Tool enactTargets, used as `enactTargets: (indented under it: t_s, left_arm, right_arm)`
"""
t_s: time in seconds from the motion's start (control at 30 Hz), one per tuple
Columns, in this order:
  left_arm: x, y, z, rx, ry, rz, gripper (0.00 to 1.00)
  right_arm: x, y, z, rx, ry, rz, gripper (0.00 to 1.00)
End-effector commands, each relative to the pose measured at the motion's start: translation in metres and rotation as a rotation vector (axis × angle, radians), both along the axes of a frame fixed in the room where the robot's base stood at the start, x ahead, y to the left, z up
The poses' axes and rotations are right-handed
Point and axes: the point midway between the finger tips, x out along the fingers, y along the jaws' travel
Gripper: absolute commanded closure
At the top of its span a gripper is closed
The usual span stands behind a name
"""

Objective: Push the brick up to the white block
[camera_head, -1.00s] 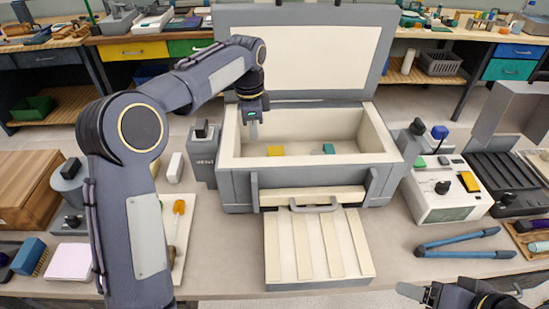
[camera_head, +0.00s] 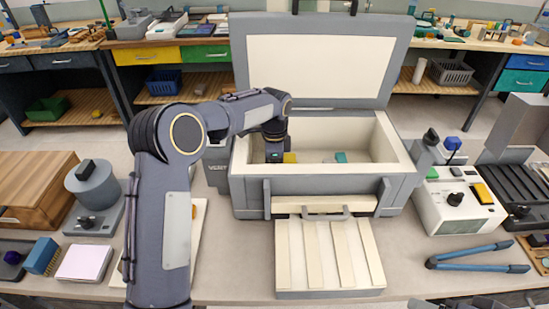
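A yellow brick (camera_head: 290,157) lies on the floor of the open cream-lined box (camera_head: 305,187). A small teal block (camera_head: 340,157) lies to its right with a gap between them. I cannot make out a white block for certain inside the pale chamber. My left gripper (camera_head: 275,159) reaches down into the box, close to the left side of the yellow brick. Its fingertips are too small and hidden to tell whether they touch the brick or are open or shut. Of my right gripper only a sliver (camera_head: 432,304) shows at the bottom edge.
The box lid (camera_head: 320,60) stands open behind. A slatted cream panel (camera_head: 330,258) lies in front of the box. A white device (camera_head: 455,212) and blue-handled tongs (camera_head: 470,255) are on the right. My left arm covers the table left of the box.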

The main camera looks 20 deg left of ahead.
Motion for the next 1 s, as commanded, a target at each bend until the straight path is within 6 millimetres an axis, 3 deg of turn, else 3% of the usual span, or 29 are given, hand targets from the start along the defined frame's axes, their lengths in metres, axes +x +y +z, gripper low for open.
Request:
enactTargets:
  t_s: [0.3,0.7,1.0]
  left_arm:
    - [0.001,-0.003,0.0,0.0,0.001,-0.001,1.0]
    - [0.02,-0.072,0.002,0.0,0.001,-0.002,1.0]
    - [0.021,-0.076,0.0,0.0,0.001,0.0,1.0]
  right_arm:
    - [0.0,0.0,0.002,0.0,0.0,0.0,0.33]
    - [0.0,0.0,0.029,0.0,0.0,0.0,0.33]
    - [0.0,0.0,0.028,0.0,0.0,0.0,0.33]
